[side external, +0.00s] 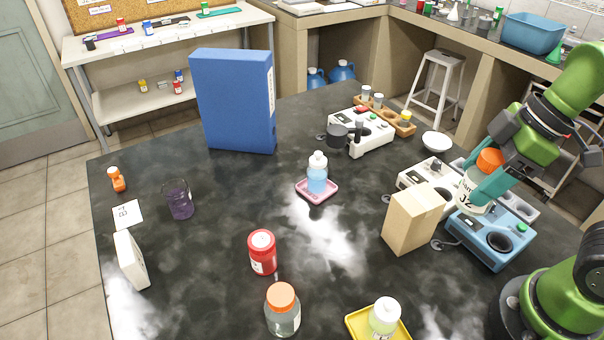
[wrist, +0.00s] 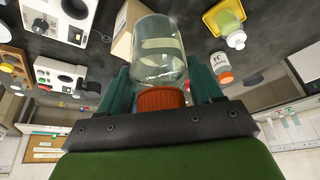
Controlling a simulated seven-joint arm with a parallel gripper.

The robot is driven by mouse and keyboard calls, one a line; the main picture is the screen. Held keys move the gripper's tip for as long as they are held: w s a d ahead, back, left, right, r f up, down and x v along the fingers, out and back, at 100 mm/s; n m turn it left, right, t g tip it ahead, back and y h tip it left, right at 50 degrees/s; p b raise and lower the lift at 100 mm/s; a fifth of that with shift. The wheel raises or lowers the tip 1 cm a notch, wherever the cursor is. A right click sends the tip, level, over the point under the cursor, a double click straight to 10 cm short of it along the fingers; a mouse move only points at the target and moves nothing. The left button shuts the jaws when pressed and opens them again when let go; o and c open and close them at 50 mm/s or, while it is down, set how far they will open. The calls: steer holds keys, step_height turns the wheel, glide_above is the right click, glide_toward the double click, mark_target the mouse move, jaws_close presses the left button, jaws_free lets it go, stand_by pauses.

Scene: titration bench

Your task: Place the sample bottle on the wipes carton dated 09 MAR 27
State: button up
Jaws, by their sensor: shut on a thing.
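My gripper (side external: 487,184) is shut on a clear glass bottle with an orange cap and a white label, the sample bottle (side external: 468,193). It holds the bottle near the cap, raised above the instruments at the right of the bench. In the wrist view the bottle (wrist: 158,52) lies between the teal fingers (wrist: 160,97), and its glass looks mostly clear. A plain tan carton (side external: 408,222) stands on the bench just left of the held bottle; it also shows in the wrist view (wrist: 124,38). No date is readable on any box, so I cannot tell which carton is dated 09 MAR 27.
A blue instrument (side external: 485,241) lies below the bottle. A tall blue box (side external: 232,100) stands at the back left and a white box (side external: 131,260) at the left. A red jar (side external: 262,252), another orange-capped bottle (side external: 282,312) and a yellow tray (side external: 354,321) occupy the front.

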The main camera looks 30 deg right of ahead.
steer(key=w+f, duration=0.1)
steer(key=w, duration=0.1)
steer(key=w+a+f, duration=0.1)
steer(key=w, duration=0.2)
steer(key=w+a+f, duration=0.1)
steer(key=w, duration=0.2)
steer(key=shift+w+f, duration=0.2)
steer(key=shift+f, duration=0.45)
steer(key=shift+f, duration=0.2)
steer(key=o, duration=1.2)
steer(key=shift+r, duration=0.15)
